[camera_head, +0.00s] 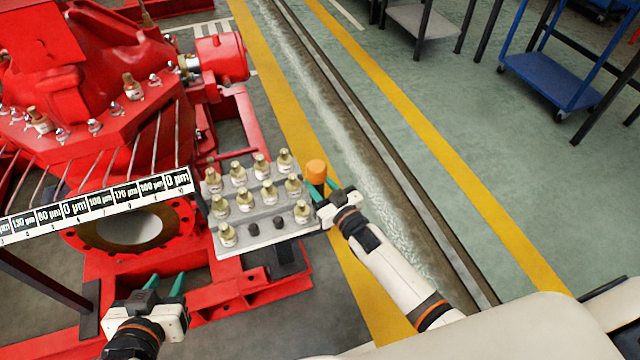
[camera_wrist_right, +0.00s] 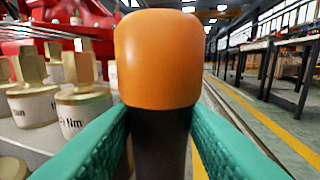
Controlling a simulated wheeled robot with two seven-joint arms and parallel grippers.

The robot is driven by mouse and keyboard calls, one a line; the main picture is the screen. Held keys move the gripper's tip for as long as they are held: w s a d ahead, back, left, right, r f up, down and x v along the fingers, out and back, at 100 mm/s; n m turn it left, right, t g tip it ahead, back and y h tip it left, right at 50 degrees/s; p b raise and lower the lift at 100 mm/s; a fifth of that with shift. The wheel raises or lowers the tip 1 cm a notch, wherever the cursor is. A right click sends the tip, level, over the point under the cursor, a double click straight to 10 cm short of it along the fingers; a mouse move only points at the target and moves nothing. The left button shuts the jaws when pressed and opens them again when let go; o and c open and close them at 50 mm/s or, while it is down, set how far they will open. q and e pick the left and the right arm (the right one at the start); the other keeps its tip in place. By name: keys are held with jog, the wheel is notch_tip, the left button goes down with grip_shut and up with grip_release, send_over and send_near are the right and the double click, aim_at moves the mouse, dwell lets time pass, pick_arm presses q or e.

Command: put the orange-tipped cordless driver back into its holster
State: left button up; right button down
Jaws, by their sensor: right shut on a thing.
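The orange-tipped driver (camera_head: 316,172) stands roughly upright at the right edge of a grey tray, with its orange end up. In the right wrist view its orange cap (camera_wrist_right: 157,60) and dark shaft fill the middle. My right gripper (camera_head: 319,196) is shut on the dark shaft just below the cap, with a teal finger on each side. My left gripper (camera_head: 166,282) is open and empty at the lower left, in front of the red pump base. I cannot make out a holster in either view; the driver's lower end is hidden.
The grey tray (camera_head: 268,241) holds several brass-topped pieces (camera_head: 239,173) and two dark round pieces. Red pump machinery (camera_head: 90,70) fills the left. A labelled scale strip (camera_head: 100,205) crosses before it. Floor right of the tray is clear; a blue cart (camera_head: 550,80) stands far off.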

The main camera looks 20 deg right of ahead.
pick_arm(q)
jog(key=shift+w+d+r, duration=0.1)
jog(key=shift+r, duration=0.05)
pick_arm(e)
jog(key=c, duration=1)
grip_release()
jog(key=shift+o, duration=0.7)
jog(key=shift+f, duration=0.3)
jog(key=shift+s+d, duration=0.1)
jog(key=shift+s, duration=0.3)
pick_arm(q)
jog(key=s+a+f+g+y+p, duration=0.1)
jog(key=s+f+g, duration=0.1)
jog(key=s, duration=0.3)
jog(key=s+a+f+g+p, duration=0.1)
jog(key=s+a+f+g, duration=0.1)
jog(key=s+g, duration=0.3)
jog(key=shift+a+f+y+p, duration=0.3)
jog(key=shift+f+y, duration=0.1)
jog(key=shift+f, duration=0.4)
pick_arm(e)
jog(key=v, duration=1.1)
jog(key=shift+r, duration=0.2)
jog(key=shift+s, duration=0.1)
